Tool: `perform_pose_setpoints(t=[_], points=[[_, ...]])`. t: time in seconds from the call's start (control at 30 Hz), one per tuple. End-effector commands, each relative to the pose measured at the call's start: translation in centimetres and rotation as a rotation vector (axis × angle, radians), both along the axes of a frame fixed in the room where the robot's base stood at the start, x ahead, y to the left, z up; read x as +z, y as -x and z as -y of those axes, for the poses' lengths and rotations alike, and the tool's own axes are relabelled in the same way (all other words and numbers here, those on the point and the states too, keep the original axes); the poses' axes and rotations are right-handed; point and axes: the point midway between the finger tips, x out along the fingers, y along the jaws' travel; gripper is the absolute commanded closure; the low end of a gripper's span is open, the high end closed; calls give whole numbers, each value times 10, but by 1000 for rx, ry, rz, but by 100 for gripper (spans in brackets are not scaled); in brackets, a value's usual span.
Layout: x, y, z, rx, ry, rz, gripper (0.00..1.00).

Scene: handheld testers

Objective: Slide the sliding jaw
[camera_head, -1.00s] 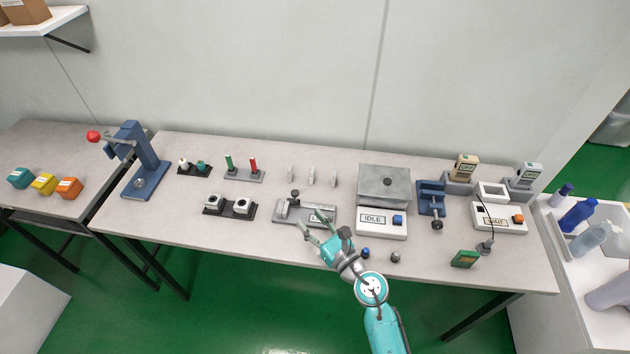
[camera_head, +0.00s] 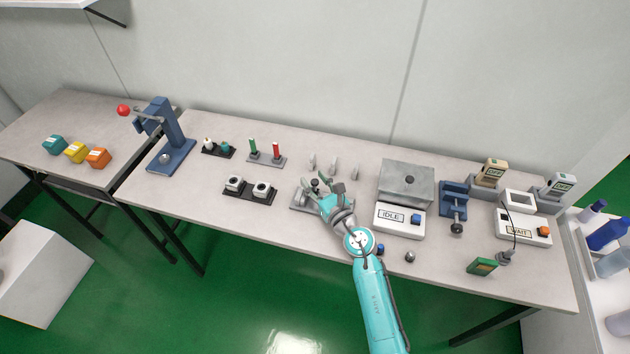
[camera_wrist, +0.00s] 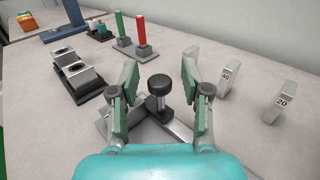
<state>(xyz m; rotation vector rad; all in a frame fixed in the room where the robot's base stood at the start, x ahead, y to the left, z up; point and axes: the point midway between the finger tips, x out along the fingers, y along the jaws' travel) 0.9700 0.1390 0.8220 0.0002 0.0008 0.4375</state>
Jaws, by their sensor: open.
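The sliding jaw shows a round black knob (camera_wrist: 160,86) on a grey metal fixture (camera_wrist: 178,132). In the wrist view the knob stands between the two open fingers of my gripper (camera_wrist: 161,88), with a gap on each side. In the head view my gripper (camera_head: 325,186) is over the fixture (camera_head: 301,204), which it and my arm partly hide. The black knob (camera_head: 314,183) shows between the fingers there. My gripper is open and holds nothing. The lower part of the jaw is hidden behind my gripper's body.
Grey numbered blocks (camera_wrist: 227,81) stand just right of my gripper. A black base with two white sockets (camera_head: 249,194) lies to the left, and green and red pins (camera_head: 268,151) stand behind it. A white box marked IDLE (camera_head: 399,220) is close on the right.

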Motion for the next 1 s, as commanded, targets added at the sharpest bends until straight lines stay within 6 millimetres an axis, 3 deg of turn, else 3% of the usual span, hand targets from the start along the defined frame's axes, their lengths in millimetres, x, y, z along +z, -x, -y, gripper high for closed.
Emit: perform_pose_setpoints(t=[0.27,0.47,0.5,0.77,1.0], points=[[0,-2,-1,0,0,0,53],[0,-2,-1,0,0,0,98],[0,-1,-1,0,0,0,100],[0,-1,3,-2,0,0,100],[0,9,30,-3,0,1,100]])
